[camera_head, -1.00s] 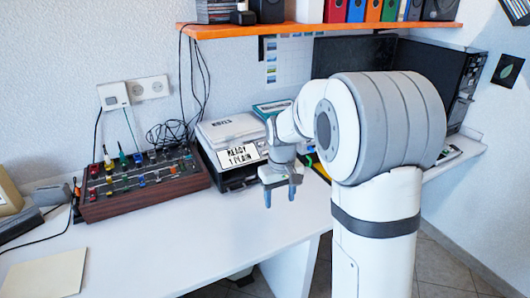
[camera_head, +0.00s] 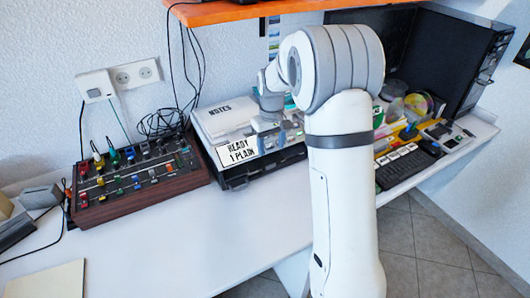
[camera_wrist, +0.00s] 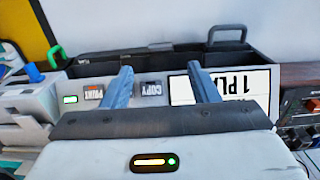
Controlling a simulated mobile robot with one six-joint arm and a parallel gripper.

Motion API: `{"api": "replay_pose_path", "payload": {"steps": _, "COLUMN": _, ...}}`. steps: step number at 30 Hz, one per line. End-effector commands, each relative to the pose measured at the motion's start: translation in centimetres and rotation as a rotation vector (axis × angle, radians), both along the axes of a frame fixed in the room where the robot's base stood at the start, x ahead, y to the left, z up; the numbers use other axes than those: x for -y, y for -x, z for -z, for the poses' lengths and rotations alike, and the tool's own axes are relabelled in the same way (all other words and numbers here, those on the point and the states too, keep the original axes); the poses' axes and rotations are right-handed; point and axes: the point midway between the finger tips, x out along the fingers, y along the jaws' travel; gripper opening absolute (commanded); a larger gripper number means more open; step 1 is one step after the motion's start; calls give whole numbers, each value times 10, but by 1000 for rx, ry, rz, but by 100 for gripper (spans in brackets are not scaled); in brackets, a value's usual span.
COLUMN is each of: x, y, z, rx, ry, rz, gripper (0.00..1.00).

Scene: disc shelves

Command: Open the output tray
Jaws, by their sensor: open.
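The printer (camera_head: 228,118) stands on the desk against the wall, with a pale lid and a front display (camera_head: 238,150) reading "READY 1 PLAIN". Its black lower part (camera_head: 262,170) shows below the front panel. In the wrist view the display (camera_wrist: 236,84) is upside down, beside PRINT (camera_wrist: 93,93) and COPY (camera_wrist: 152,88) buttons. A dark tray-like part with a grey handle (camera_wrist: 228,34) lies beyond the panel; I cannot tell how far out it is. My gripper (camera_wrist: 159,68) is open and empty over the panel, fingers apart; contact is unclear.
A control box with coloured knobs (camera_head: 135,180) stands left of the printer. Discs (camera_head: 416,104), a keyboard (camera_head: 405,163) and a dark computer case (camera_head: 455,60) are to the right. An orange shelf (camera_head: 240,12) hangs above. The desk front (camera_head: 190,230) is clear.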

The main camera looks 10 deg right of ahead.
Motion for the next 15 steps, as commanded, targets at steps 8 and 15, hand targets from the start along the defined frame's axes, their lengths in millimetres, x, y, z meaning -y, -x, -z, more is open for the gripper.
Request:
{"api": "replay_pose_path", "payload": {"steps": 8, "x": -3, "y": 1, "z": 39, "rx": -5, "ry": 0, "rz": -7, "gripper": 55}}
{"api": "replay_pose_path", "payload": {"steps": 15, "x": -6, "y": 1, "z": 69, "rx": -2, "ry": 0, "rz": -13, "gripper": 55}}
